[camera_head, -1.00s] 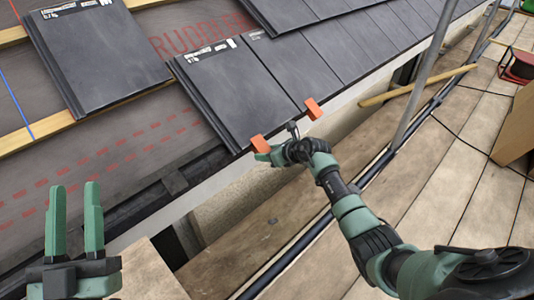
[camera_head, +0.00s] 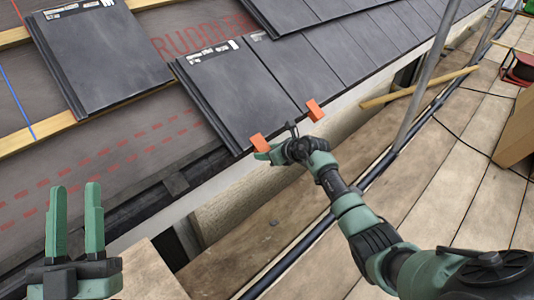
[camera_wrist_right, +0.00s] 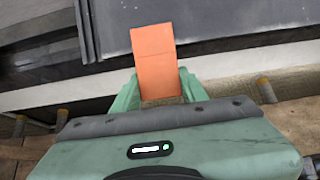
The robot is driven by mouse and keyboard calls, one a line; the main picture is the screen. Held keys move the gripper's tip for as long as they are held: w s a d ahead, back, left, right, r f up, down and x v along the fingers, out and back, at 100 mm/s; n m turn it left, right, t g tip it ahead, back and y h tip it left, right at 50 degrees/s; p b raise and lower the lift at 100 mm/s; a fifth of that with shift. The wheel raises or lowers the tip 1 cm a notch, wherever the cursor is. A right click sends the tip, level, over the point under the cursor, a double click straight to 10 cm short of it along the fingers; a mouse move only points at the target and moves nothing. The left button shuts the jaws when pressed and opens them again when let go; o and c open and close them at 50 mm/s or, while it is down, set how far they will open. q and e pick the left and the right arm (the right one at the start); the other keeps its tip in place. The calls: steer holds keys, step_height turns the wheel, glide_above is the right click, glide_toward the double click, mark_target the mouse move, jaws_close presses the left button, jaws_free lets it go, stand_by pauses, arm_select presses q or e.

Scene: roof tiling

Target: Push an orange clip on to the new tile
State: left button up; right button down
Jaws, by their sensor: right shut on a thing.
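The lowest dark tile at the left end of the laid row is the new tile (camera_head: 235,90); its lower edge runs along the eaves. An orange clip (camera_head: 259,142) is at the tile's lower left corner, held in my right gripper (camera_head: 265,153). The clip also shows in the right wrist view (camera_wrist_right: 154,55), standing up between the green fingers; whether it is seated on the tile edge cannot be told. A second orange clip (camera_head: 314,110) sits on the eaves edge further right. My left gripper (camera_head: 73,195) is open and empty, fingers pointing up, at the lower left.
A loose dark tile (camera_head: 98,60) lies on the battens at the upper left. Bare underlay (camera_head: 100,165) is left of the new tile. A metal scaffold pole (camera_head: 425,75) rises to the right of my right arm, above the wooden planks (camera_head: 440,160).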

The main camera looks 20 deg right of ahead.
steer(key=shift+w+r, duration=0.25)
steer(key=shift+r, duration=0.05)
steer(key=c, duration=0.7)
jaws_free()
steer(key=shift+a+f, duration=0.1)
steer(key=shift+s, duration=0.1)
